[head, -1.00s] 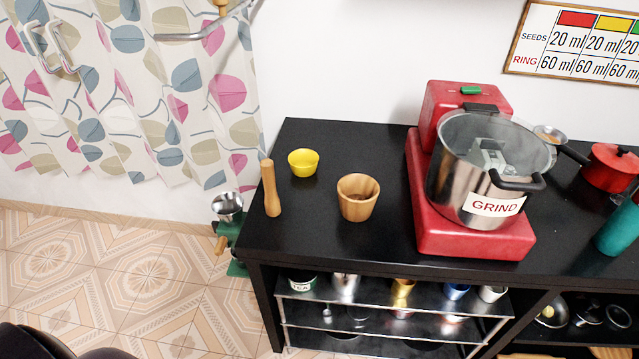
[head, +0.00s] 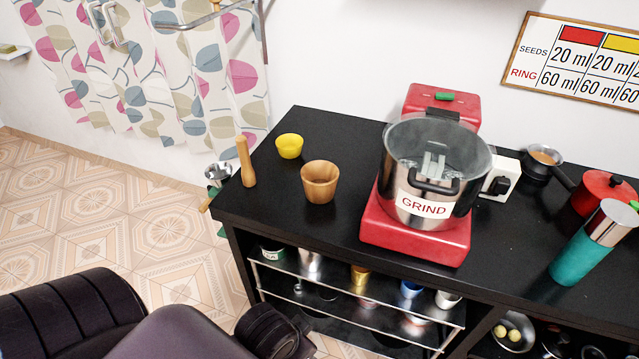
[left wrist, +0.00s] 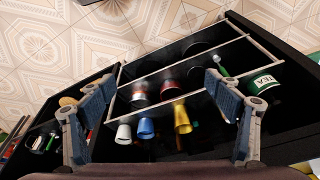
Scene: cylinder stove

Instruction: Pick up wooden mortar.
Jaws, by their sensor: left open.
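The wooden mortar (head: 320,182) is a tapered wooden cup. It stands upright on the black counter (head: 345,135), between the yellow bowl and the red grinder. The wooden pestle (head: 246,161) stands upright to its left at the counter's edge. In the left wrist view, my left gripper (left wrist: 152,92) is open and empty, with its two fingers spread in front of the lower shelf. The mortar is not in that view. In the head view, part of my dark arm shows at the lower left, and no fingertips show. My right gripper is in neither view.
The yellow bowl (head: 289,146) stands behind the mortar. The red grinder (head: 415,232) with its steel pot (head: 433,160) stands close on the right. A teal bottle (head: 592,243) is further right. The shelf below holds several cups and a green tea tin (left wrist: 264,83).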

